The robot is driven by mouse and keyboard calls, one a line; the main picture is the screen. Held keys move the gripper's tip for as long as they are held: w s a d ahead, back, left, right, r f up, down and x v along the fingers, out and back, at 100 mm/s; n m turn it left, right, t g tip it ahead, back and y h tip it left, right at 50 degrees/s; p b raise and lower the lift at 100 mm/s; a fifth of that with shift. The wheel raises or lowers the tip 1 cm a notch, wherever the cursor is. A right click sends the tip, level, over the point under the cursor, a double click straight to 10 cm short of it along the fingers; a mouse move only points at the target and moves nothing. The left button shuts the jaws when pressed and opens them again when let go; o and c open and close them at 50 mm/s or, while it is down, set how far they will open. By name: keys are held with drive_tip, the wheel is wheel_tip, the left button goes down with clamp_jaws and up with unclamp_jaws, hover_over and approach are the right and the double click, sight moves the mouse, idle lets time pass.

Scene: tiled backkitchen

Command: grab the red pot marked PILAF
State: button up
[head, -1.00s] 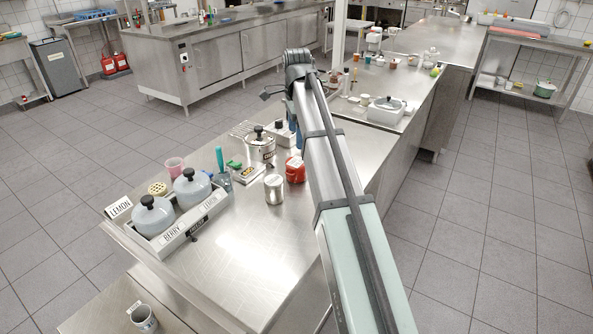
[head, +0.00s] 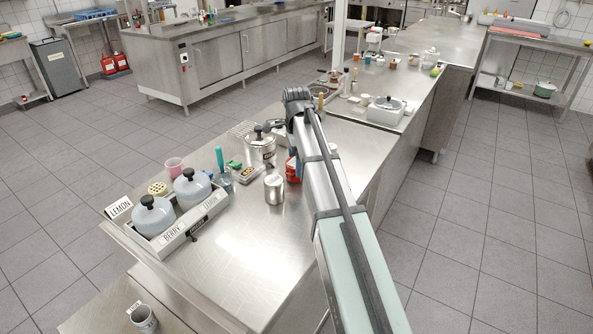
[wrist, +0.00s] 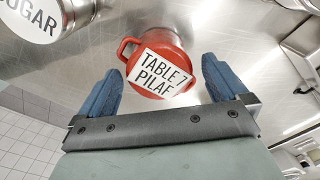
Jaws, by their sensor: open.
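The red pot (wrist: 157,52) with a white label reading "TABLE 7 PILAF" is in the wrist view, just ahead of my gripper (wrist: 160,82). It has a side handle on its left. The two blue fingers are spread wide with the pot's label side between and slightly beyond their tips. Nothing is held. In the head view the red pot (head: 293,170) stands on the steel table, partly hidden behind my arm. The gripper's fingers are mostly hidden there.
A steel canister (head: 274,188) stands just left of the pot, and a lidded pot (head: 261,147) behind it. A container labelled SUGAR (wrist: 45,15) is at the wrist view's upper left. A tray with two grey lidded pots (head: 190,187) is further left.

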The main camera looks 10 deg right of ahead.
drive_tip(key=shift+f, duration=1.75)
drive_tip(key=c, duration=1.2)
drive_tip(key=shift+c, duration=0.2)
